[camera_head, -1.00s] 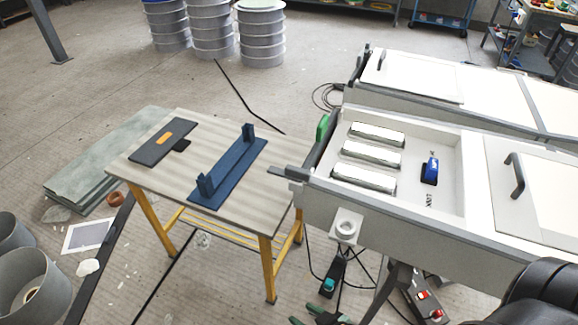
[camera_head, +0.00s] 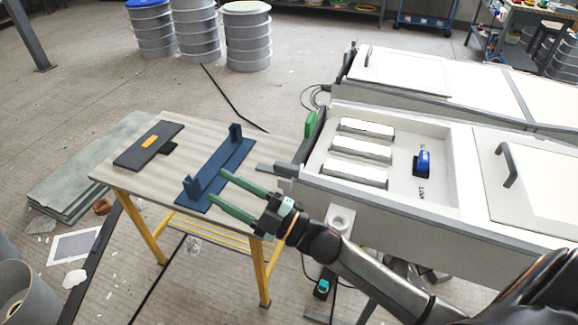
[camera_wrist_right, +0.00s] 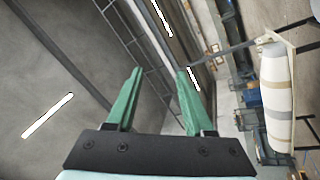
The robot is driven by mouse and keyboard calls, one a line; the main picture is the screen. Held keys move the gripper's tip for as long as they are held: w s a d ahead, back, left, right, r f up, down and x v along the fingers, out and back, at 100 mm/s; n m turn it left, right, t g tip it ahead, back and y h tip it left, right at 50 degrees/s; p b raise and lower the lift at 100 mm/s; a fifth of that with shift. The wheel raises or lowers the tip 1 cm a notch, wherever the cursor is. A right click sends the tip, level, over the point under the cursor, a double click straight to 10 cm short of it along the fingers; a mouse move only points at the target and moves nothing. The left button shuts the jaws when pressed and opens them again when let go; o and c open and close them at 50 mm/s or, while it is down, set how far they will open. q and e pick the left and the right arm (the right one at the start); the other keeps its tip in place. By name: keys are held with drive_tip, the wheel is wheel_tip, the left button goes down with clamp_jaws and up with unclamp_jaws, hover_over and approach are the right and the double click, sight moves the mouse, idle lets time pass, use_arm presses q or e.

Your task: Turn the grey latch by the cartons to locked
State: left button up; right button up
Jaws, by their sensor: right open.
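In the head view, a blue lever on a dark base (camera_head: 422,163) sits in the white recessed tray, with small dark lettering above and below it. Several pale, shiny blocks (camera_head: 361,149) lie left of it. I cannot single out a grey latch or clear cartons. A flat dark grey bar (camera_head: 268,167) juts from the bench's left end over the table. My right gripper (camera_head: 217,184) is open and empty, its green fingers pointing left over the table's right part, well left of the lever. The right wrist view shows its fingers (camera_wrist_right: 160,72) apart with nothing between. My left gripper is out of view.
A wooden table (camera_head: 112,168) with yellow legs holds a blue cradle (camera_head: 216,170) and a dark plate (camera_head: 149,145). The white bench (camera_head: 400,205) has a raised rim and a dark handle (camera_head: 506,164) at right. Cables and a grey can (camera_head: 25,290) are on the floor.

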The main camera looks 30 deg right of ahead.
drive_tip(key=s+a+r+n+g+y, duration=0.1)
drive_tip(key=a+r+n+g+y, duration=0.2)
drive_tip(key=r+n+g+y, duration=0.6)
drive_tip(key=n+g+h+b, duration=0.5)
drive_tip(key=n+h, duration=1.2)
drive_tip(key=h, duration=0.2)
approach(287, 165)
drive_tip(key=b+x, duration=0.1)
drive_tip(key=x, duration=0.7)
drive_tip(key=shift+f, duration=0.4)
clamp_jaws()
